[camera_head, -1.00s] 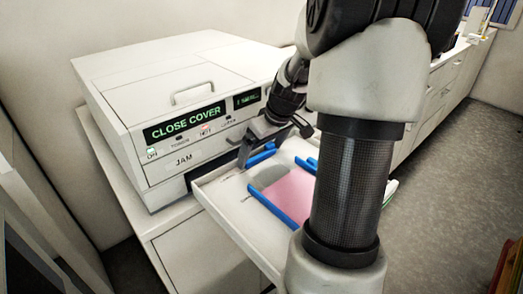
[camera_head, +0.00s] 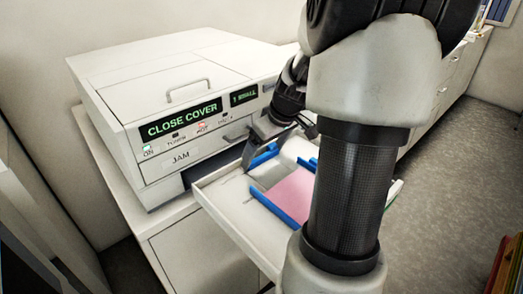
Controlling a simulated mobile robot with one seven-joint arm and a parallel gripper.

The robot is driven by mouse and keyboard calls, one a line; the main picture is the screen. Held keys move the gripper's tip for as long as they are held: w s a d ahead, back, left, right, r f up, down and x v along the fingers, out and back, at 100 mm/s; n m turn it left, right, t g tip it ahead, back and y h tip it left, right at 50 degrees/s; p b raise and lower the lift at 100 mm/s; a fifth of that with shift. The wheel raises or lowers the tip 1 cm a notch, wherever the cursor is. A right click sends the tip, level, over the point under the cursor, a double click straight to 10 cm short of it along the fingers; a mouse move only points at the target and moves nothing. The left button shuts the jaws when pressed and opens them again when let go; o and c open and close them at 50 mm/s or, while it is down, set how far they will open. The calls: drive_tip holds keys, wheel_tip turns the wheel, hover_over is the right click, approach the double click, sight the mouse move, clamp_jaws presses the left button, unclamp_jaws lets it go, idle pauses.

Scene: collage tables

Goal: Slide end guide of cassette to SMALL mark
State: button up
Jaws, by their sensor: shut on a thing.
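The cassette (camera_head: 236,207) is a white tray pulled out from the front of the white copier. A pink sheet (camera_head: 291,189) lies in it between blue side guides (camera_head: 276,206). The blue end guide (camera_head: 264,157) stands across the tray at the copier end, beyond the pink sheet. My gripper (camera_head: 257,153) is down at the end guide with its dark fingers shut on it; the far finger is partly hidden. The size marks on the tray floor are too small to read. My arm hides the right part of the cassette.
The copier (camera_head: 172,90) stands directly behind the cassette, its displays reading "CLOSE COVER" and "1 SMALL". A white cabinet (camera_head: 190,250) is under it. A long counter (camera_head: 440,92) runs along the back right. Grey floor is open at right.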

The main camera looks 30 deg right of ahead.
drive_tip(key=shift+s+d+b, duration=0.15)
drive_tip(key=shift+s+b, duration=0.15)
drive_tip(key=shift+s, duration=0.7)
drive_tip(key=shift+s+d+b, duration=0.2)
drive_tip(key=shift+s+b, duration=0.05)
drive_tip(key=shift+s, duration=0.75)
drive_tip(key=shift+s+d+b, duration=0.15)
drive_tip(key=shift+s+b, duration=0.15)
drive_tip(key=shift+s, duration=0.85)
drive_tip(key=shift+s+f, duration=0.1)
drive_tip(key=shift+s, duration=0.05)
